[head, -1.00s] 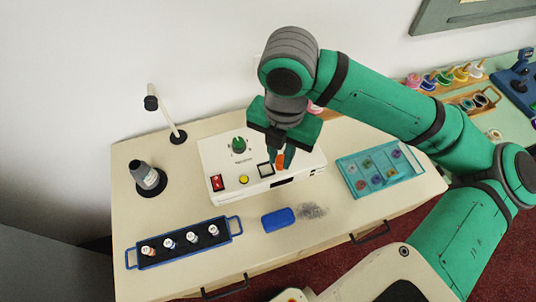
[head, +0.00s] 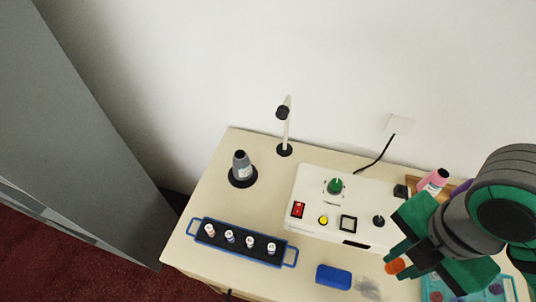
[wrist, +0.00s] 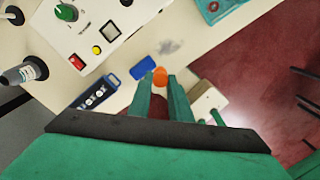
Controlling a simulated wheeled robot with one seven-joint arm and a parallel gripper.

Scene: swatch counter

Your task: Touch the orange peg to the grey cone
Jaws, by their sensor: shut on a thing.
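The grey cone (head: 241,168) stands upright on a black round base at the back left of the counter. It also shows in the wrist view (wrist: 22,73), at the left edge. My gripper (head: 395,263) is shut on the orange peg (head: 396,267), at the right front of the white box. In the wrist view the peg (wrist: 159,76) sticks out between the fingertips of my gripper (wrist: 160,88). The peg and the cone are well apart, with the box between them.
The white control box (head: 319,215) fills the middle of the counter. A blue-handled rack (head: 192,228) with several small bottles lies at the front left. A thin lamp (head: 286,128) stands behind. A blue block (head: 334,276) and dark smudge (head: 368,287) lie at the front.

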